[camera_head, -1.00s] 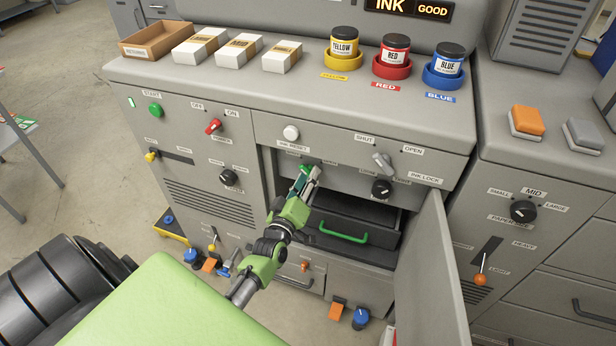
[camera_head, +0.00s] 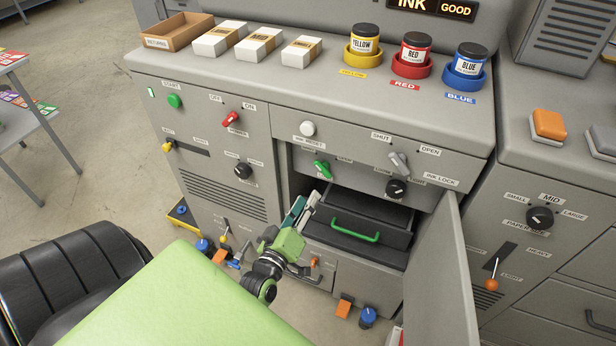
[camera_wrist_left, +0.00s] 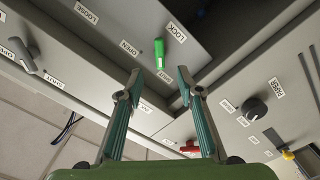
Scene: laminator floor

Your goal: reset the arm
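My left gripper (camera_head: 304,212) is in front of the open compartment of the grey machine, below and left of the green knob (camera_head: 322,168). In the left wrist view the two fingers (camera_wrist_left: 160,85) stand apart with nothing between them. The green knob also shows there (camera_wrist_left: 159,52), beyond the fingertips and apart from them. My left arm reaches in over the front of the machine. My right gripper is in neither view.
A grey door (camera_head: 440,265) stands open to the right of the compartment. A black drawer with a green handle (camera_head: 355,233) is inside. Small levers and pedals, such as an orange pedal (camera_head: 344,307), lie low. Ink jars (camera_head: 415,52) stand on top.

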